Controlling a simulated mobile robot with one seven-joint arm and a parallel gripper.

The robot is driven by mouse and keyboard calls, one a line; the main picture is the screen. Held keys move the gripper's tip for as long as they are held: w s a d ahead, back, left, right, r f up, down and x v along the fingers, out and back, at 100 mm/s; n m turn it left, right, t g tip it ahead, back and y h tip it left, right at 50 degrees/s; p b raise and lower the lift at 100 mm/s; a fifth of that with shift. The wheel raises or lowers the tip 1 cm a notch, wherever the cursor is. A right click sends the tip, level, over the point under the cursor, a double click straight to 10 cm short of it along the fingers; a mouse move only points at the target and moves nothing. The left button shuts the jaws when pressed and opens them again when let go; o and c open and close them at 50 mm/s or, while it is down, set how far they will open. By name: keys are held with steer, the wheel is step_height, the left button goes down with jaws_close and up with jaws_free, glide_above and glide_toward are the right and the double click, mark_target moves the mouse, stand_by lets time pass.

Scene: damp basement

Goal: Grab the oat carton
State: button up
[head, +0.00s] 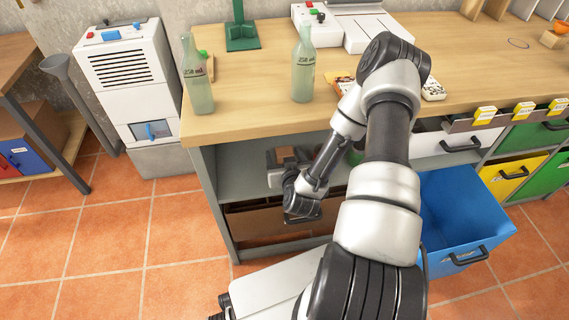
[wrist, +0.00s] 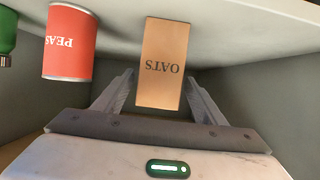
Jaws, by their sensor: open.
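The oat carton (wrist: 163,62) is a tan box marked OATS, its lettering upside down in the wrist view. It stands in a grey shelf compartment. My gripper (wrist: 160,78) is open, with one finger on each side of the carton's near end; gaps show on both sides and I see no contact. In the head view my gripper (head: 287,162) reaches into the compartment under the workbench. A small brown patch (head: 285,153) between its fingers there is probably the carton. My arm hides part of the compartment.
A red PEAS can (wrist: 69,42) stands left of the carton in the wrist view, with a green object (wrist: 6,36) beyond it. The workbench top (head: 240,115) is above the compartment, with two bottles (head: 303,65) on it. A blue drawer (head: 460,215) stands open at right.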

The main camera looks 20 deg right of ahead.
steer(key=x, duration=0.3)
steer(key=shift+w+d+f+b, duration=0.15)
steer(key=shift+w+f+b, duration=0.05)
steer(key=shift+f+b, duration=0.1)
steer(key=c, duration=1.1)
steer(key=shift+r, duration=0.2)
